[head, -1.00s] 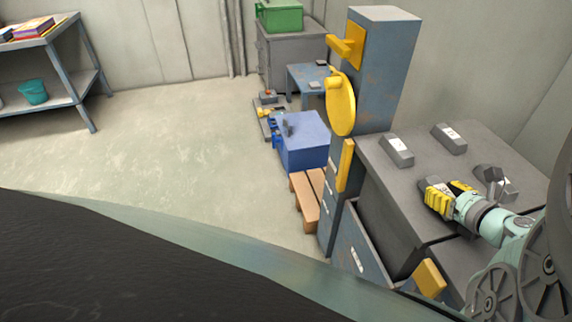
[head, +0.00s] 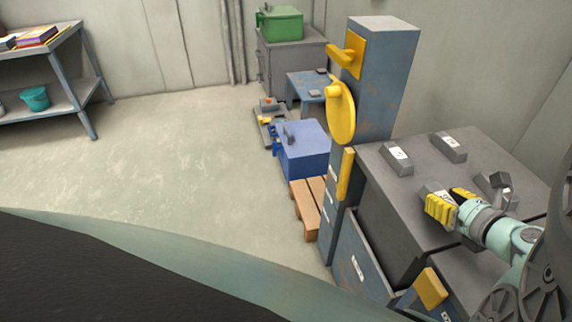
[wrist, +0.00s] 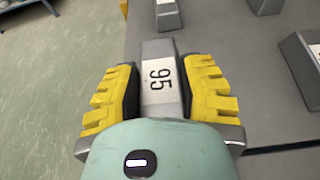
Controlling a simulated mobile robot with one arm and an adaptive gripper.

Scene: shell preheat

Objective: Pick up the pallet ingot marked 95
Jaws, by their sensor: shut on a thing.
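The ingot marked 95 (wrist: 160,85) is a grey bar with a white label, seen in the wrist view between the yellow finger pads. My gripper (wrist: 165,95) is shut on it from both sides. In the head view my gripper (head: 454,201) is over the grey bench top (head: 385,185), and the end of the ingot (head: 431,188) shows just past the yellow fingers. I cannot tell whether the ingot touches the bench or is slightly above it.
Two more labelled ingots (head: 398,157) (head: 449,147) lie farther back on the bench, and another (head: 499,188) lies to the right of my gripper. A blue column with a yellow disc (head: 341,112) stands at the bench's left. Open floor (head: 180,150) lies left.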

